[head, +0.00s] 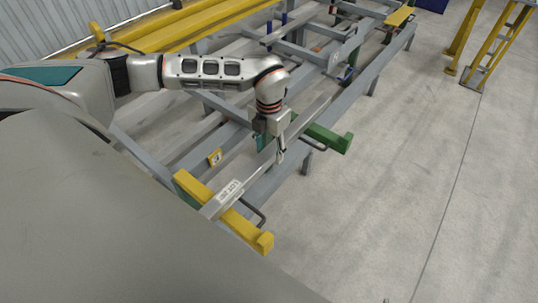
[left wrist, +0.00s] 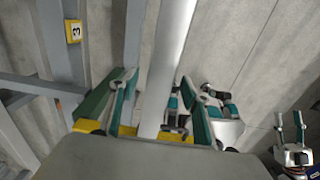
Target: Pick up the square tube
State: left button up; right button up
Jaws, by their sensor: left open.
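The square tube (head: 238,186) is a long pale grey bar with a white label near its near end. It lies across a yellow arm (head: 262,238) and a green arm (head: 330,136) beside the grey frame. My left gripper (head: 272,152) points down at the tube, around its middle. In the left wrist view the tube (left wrist: 170,50) runs between the two teal-padded fingers (left wrist: 158,105), which are open with a gap on each side. The gripper hides part of the tube in the head view. My right gripper (left wrist: 290,130) shows small at the right edge, fingers apart and empty.
Grey frame rails (head: 365,78) run away to the upper right. Yellow beams (head: 195,25) lie behind my left arm. A small yellow number tag (head: 215,157) sits on the frame. Yellow legs (head: 487,45) stand at the upper right. The concrete floor (head: 400,180) at right is clear.

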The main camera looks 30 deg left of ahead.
pick_arm(q)
jog(key=shift+f, duration=0.75)
jog(key=shift+c, duration=0.3)
grip_shut()
jog(key=shift+r, duration=0.15)
